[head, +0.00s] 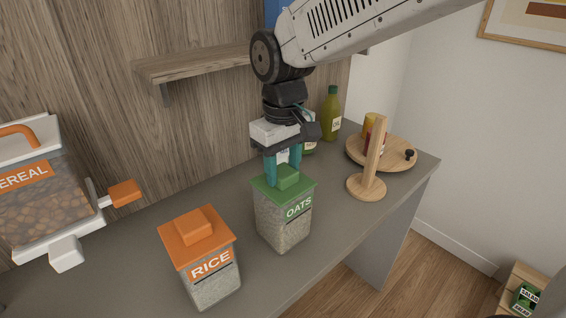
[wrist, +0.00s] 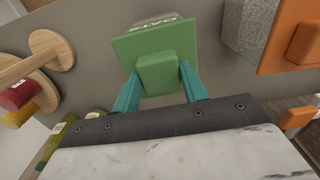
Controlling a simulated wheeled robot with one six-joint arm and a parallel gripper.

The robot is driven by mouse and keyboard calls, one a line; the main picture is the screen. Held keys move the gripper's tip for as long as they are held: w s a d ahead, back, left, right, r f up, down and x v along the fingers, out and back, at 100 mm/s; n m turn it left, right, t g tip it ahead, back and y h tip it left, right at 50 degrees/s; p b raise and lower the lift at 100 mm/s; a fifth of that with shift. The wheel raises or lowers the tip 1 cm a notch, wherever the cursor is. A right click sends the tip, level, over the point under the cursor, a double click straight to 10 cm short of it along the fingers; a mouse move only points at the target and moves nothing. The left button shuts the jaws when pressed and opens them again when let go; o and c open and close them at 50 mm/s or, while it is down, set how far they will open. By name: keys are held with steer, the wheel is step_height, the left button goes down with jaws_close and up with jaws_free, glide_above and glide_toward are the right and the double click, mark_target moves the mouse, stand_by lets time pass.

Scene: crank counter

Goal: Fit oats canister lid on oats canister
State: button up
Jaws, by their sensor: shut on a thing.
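The oats canister (head: 284,226) is a clear square jar of oats with a green label, standing upright on the counter. The green oats canister lid (head: 302,187) lies over its top, roughly level and lined up with the rim; I cannot tell whether it is fully seated. My gripper (head: 281,170) points down, with its teal fingers shut on the lid's raised knob (head: 287,177). In the wrist view the lid (wrist: 130,46) and its knob (wrist: 157,73) sit between the fingers, and the lid hides most of the canister beneath.
The rice canister (head: 214,285) with an orange lid stands to the left. A cereal dispenser (head: 45,195) is farther left. A wooden stand (head: 367,187) and a round turntable (head: 395,160) are to the right. A green bottle (head: 330,115) stands behind, and a wall shelf (head: 195,64) hangs above.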

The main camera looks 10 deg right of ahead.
mark_target(283, 171)
steer(key=shift+f, duration=0.2)
steer(key=o, duration=1)
step_height(283, 171, up, 8)
steer(key=shift+f, duration=0.25)
steer(key=shift+s+d+f+m+g, duration=0.15)
steer(key=shift+s+d+f, duration=0.35)
steer(key=shift+s, duration=0.15)
steer(key=shift+s+d+f+m+g, duration=0.15)
steer(key=shift+s+d+f, duration=0.3)
steer(key=shift+s, duration=0.15)
steer(key=s+d+f+m+t, duration=0.2)
steer(key=s+d+m, duration=0.4)
steer(key=s+d, duration=1.1)
steer(key=shift+d+f, duration=0.55)
steer(key=shift+d, duration=0.35)
